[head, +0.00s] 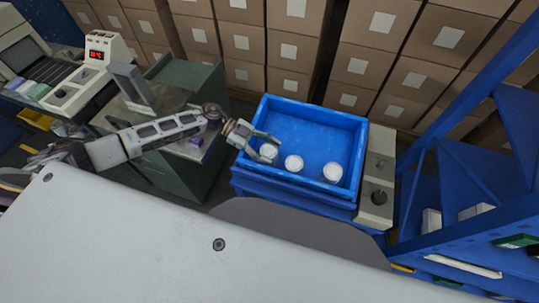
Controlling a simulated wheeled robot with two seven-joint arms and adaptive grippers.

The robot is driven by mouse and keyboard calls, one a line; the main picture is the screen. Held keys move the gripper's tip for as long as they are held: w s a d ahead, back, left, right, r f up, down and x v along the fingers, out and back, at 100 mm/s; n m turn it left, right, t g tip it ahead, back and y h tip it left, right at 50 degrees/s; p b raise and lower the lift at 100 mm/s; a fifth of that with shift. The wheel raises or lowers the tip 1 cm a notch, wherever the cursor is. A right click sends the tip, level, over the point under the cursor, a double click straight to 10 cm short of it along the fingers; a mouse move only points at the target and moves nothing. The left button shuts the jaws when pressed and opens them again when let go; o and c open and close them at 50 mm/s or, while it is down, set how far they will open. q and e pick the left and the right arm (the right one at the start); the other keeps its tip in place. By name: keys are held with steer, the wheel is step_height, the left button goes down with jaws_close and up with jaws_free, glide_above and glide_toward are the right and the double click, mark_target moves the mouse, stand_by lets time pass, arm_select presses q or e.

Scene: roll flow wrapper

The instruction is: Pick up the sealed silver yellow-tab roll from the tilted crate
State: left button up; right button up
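The blue crate (308,115) stands right of centre and looks tilted. Three pale, whitish-silver rolls lie along its near side: a left roll (268,151), a middle roll (293,163) and a right roll (333,172). Tab colours and seals are too small to tell. My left gripper (270,150) reaches over the crate's left wall, its fingers spread on either side of the left roll and partly covering it. I cannot tell whether they touch or grip it. My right gripper is not in view.
A grey control box (376,185) with a dark knob adjoins the crate's right side. A blue rack (470,190) stands at the right, a green cabinet (185,150) at the left with a purple item (195,141). Stacked cardboard boxes (290,45) line the back.

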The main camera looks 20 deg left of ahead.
arm_select(q)
steer(key=shift+c, duration=1.4)
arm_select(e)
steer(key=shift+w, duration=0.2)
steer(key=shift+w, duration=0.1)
arm_select(q)
steer(key=shift+r, duration=0.1)
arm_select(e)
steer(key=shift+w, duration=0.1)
arm_select(q)
steer(key=shift+r, duration=0.55)
step_height(320, 180, up, 8)
steer(key=shift+f, duration=0.15)
steer(key=shift+r, duration=0.55)
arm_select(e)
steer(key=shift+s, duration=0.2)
arm_select(q)
steer(key=shift+r, duration=0.1)
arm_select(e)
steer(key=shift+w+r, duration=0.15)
